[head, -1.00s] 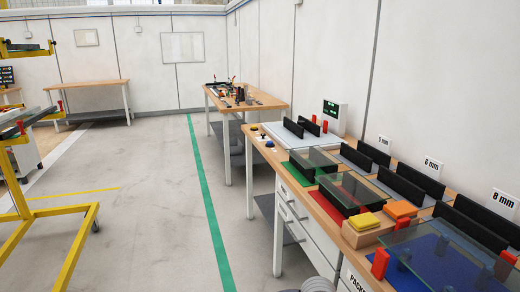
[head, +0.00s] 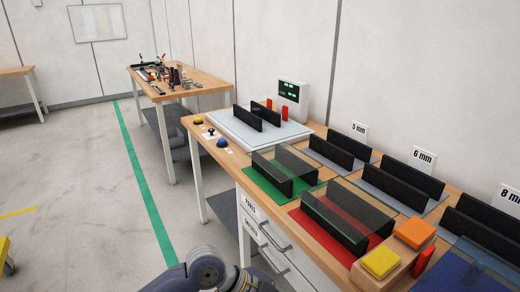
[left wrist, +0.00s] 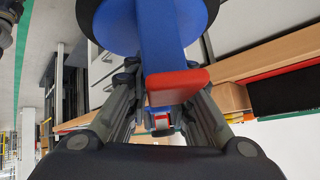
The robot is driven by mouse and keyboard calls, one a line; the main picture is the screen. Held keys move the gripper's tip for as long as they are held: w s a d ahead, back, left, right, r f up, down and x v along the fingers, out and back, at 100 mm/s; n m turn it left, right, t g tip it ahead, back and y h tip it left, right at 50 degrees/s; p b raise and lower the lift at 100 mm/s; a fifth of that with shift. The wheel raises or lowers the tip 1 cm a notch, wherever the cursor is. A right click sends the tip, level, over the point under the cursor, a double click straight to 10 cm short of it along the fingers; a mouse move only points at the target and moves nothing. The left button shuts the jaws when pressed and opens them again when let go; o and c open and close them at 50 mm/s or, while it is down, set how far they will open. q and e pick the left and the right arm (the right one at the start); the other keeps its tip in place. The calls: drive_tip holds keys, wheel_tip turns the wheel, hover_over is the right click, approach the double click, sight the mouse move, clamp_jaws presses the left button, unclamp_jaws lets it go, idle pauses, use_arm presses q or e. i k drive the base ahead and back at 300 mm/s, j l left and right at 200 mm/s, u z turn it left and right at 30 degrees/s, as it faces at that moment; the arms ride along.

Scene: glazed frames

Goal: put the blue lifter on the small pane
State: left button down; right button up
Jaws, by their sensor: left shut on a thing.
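My left gripper (left wrist: 160,72) is shut on the blue lifter (left wrist: 162,38) in the left wrist view. The lifter has a blue body, a red lever (left wrist: 178,86) and a round black pad (left wrist: 105,22). Neither gripper shows in the head view, only part of a grey arm of mine at the bottom. A clear pane (head: 289,164) rests on black racks over a green mat (head: 262,180). Another pane (head: 352,200) rests on racks over a red mat. I cannot tell for certain which is the small pane. A bluish pane (head: 480,262) shows at the lower right.
Yellow pads (head: 381,263) and orange pads (head: 414,233) sit on a wooden block at the bench front. A white scale (head: 258,138) with two black racks and a display (head: 291,98) stands at the back. Small knobs (head: 211,132) stand at the left edge. The floor at left is open.

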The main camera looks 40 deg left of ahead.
sight(284, 159)
drive_tip(key=i+j, duration=0.15)
drive_tip(key=j, duration=0.25)
drive_tip(key=i+j, duration=0.1)
drive_tip(key=j, duration=0.3)
drive_tip(key=i+j, duration=0.15)
drive_tip(key=j, duration=0.25)
drive_tip(key=i+j, duration=0.15)
drive_tip(key=j, duration=0.2)
